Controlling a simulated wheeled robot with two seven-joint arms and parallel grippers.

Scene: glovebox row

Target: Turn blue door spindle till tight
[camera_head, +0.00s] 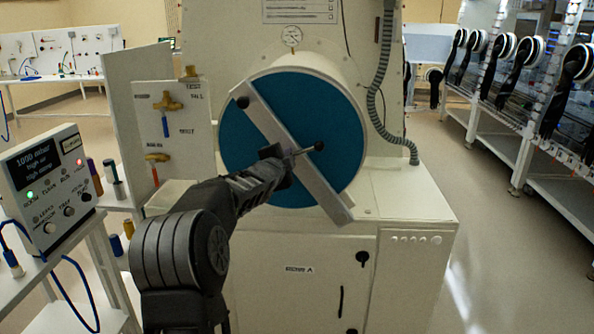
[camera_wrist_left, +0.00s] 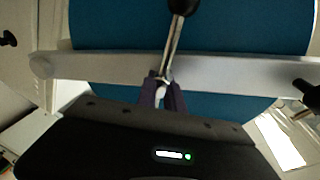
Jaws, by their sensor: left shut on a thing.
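The round blue door (camera_head: 330,115) closes the end of a cream cylindrical chamber. A grey bar (camera_head: 318,182) lies across it, slanting from upper left to lower right. The spindle handle (camera_head: 305,150) is a short metal rod with a black ball knob (camera_head: 319,146), at the bar's middle. My left gripper (camera_head: 283,158) is at the door's centre, shut on the spindle handle. In the left wrist view the gripper's fingers (camera_wrist_left: 162,97) close around the metal rod (camera_wrist_left: 172,50), and the black knob (camera_wrist_left: 183,6) is beyond them. The spindle's hub is hidden. My right gripper is not in view.
A gauge (camera_head: 291,36) sits above the chamber. A valve panel (camera_head: 170,125) stands left of the door, and a control box (camera_head: 45,185) is on a bench at the left. A grey corrugated hose (camera_head: 378,95) hangs right of the door. The right-hand floor (camera_head: 470,240) is clear.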

